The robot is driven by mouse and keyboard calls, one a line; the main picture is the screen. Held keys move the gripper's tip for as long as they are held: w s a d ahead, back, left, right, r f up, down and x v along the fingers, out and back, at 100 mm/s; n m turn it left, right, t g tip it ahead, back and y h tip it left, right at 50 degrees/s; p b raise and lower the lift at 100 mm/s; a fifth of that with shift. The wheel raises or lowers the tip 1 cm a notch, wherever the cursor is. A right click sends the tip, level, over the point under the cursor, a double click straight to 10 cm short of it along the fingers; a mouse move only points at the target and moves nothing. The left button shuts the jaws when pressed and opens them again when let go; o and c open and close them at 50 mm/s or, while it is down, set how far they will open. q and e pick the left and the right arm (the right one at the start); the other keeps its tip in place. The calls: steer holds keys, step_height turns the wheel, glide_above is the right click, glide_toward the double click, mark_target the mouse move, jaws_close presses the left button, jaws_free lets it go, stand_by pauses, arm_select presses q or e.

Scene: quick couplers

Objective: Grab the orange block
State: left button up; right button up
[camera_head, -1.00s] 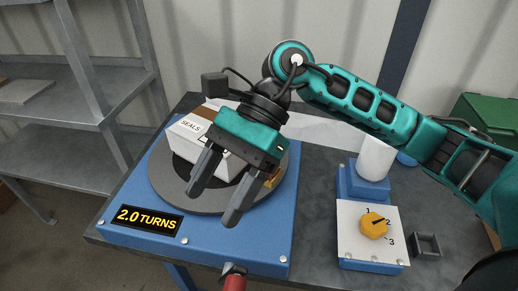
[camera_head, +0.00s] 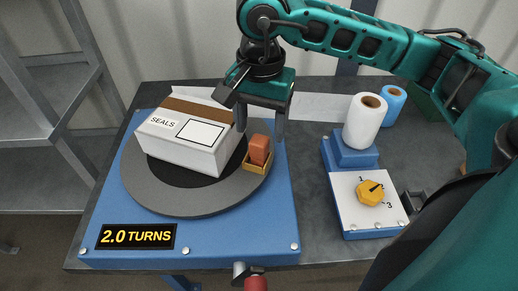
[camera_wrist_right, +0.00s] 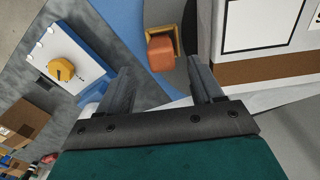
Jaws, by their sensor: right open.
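The orange block (camera_head: 259,149) sits in a small tan open tray (camera_head: 257,168) on the right part of the grey turntable (camera_head: 190,204). My right gripper (camera_head: 260,131) is open and empty, with its fingers pointing down just behind the block. In the right wrist view, the block (camera_wrist_right: 161,54) shows ahead of the gap between the two open fingers (camera_wrist_right: 160,68), without being held. Whether either finger touches the block cannot be told. My left gripper is out of view.
A white SEALS box (camera_head: 190,137) stands on the turntable left of the block. The blue base (camera_head: 221,244) carries a "2.0 TURNS" display (camera_head: 137,236). A yellow dial (camera_head: 369,192), white roll (camera_head: 365,122) and blue roll (camera_head: 392,102) stand to the right. Metal shelves (camera_head: 50,150) are at left.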

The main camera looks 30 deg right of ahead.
mark_target(259, 139)
steer(key=shift+w+a+f, duration=0.1)
steer(key=shift+f, duration=2.95)
steer(key=c, duration=1.1)
steer(key=shift+o, duration=0.2)
steer(key=shift+r, duration=0.2)
